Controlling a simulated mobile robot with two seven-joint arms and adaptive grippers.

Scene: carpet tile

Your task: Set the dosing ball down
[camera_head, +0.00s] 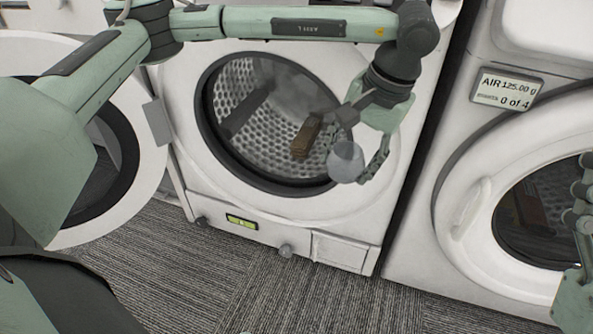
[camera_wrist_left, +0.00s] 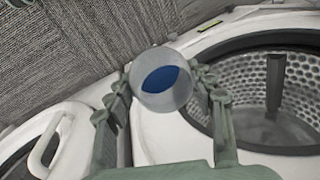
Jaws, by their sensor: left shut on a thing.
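The dosing ball (camera_head: 346,162) is a translucent grey ball at the right side of the drum opening of the open washing machine (camera_head: 300,225). My left gripper (camera_head: 358,166) is shut on it, with a finger on either side. In the left wrist view the ball (camera_wrist_left: 162,78) sits between the fingertips, with blue inside it. It is held up in front of the machine, apart from the floor. My right gripper (camera_head: 578,215) shows only in part at the right edge; its fingers are unclear.
The round door (camera_head: 150,170) stands open at the left. Grey carpet (camera_head: 215,265) in front is mostly clear.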

